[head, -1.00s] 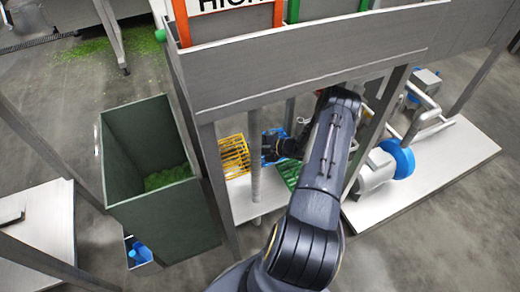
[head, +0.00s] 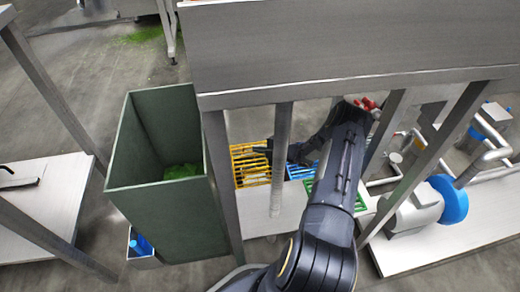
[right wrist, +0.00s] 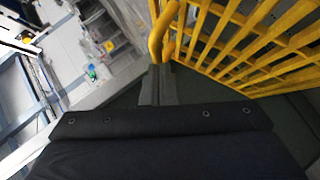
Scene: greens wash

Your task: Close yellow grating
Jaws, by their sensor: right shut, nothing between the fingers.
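The yellow grating (head: 247,172) is a barred panel low under the metal frame, right of the green bin. In the right wrist view the yellow grating (right wrist: 245,48) fills the upper right, with a curved yellow bar (right wrist: 158,35) just beyond my fingertips. My right gripper (head: 266,149) is at the grating's right edge; its fingers (right wrist: 157,84) are shut and empty, close to the curved bar. I cannot tell whether they touch it. The grating's angle is unclear, and a post and my arm hide part of the area. My left gripper is not in view.
A blue grating (head: 299,172) and a green grating (head: 360,204) lie to the right, partly behind my right arm. A frame post (head: 281,160) stands close to my gripper. The tall green bin (head: 155,215) stands left; a pump with a blue disc (head: 449,200) stands right.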

